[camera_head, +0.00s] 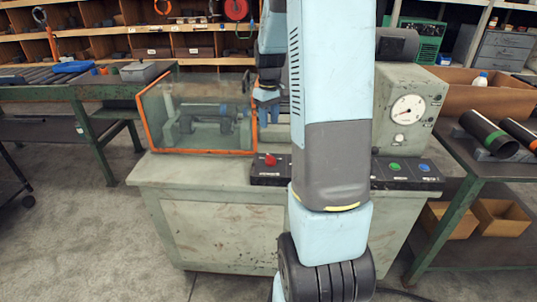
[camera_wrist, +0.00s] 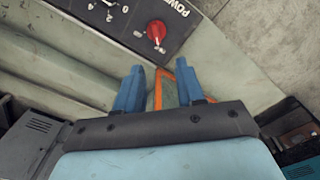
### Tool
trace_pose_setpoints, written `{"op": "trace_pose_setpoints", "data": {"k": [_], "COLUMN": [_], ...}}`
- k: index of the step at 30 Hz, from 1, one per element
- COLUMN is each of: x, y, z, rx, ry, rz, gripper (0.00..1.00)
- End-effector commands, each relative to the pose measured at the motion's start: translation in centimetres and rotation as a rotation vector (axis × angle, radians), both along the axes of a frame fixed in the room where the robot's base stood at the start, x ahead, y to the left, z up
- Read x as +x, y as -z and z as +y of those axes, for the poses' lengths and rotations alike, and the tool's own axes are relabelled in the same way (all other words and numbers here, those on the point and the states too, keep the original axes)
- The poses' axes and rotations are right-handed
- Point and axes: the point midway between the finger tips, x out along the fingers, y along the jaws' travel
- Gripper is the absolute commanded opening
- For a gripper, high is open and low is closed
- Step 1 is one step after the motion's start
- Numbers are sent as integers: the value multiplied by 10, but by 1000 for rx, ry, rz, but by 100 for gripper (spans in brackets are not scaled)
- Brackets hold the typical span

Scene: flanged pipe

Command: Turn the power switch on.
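The power switch is a red knob on a dark control panel (camera_head: 265,175). In the head view the red knob (camera_head: 270,160) sits at the panel's left part. In the head view my gripper (camera_head: 266,108) hangs above and behind the knob, beside the guard, partly hidden by my arm.
A clear guard with an orange frame (camera_head: 252,152) stands left of my gripper. A grey gauge box (camera_head: 408,100) stands at right. A green button (camera_head: 394,165) and a blue button (camera_head: 424,167) are on the panel's right part. My arm hides the panel's middle.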

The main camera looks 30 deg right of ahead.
Motion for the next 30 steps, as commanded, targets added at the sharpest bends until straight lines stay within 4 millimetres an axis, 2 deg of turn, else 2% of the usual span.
{"op": "trace_pose_setpoints", "data": {"k": [4, 11, 24, 30], "x": [5, 5, 5, 5], "y": [11, 33, 110, 136], "z": [-9, -9, -9, -9], "rx": [6, 7, 7, 6], "ry": [-4, -6, -5, -6], "rz": [13, 18, 18, 16], "gripper": [38, 38, 38, 38]}}
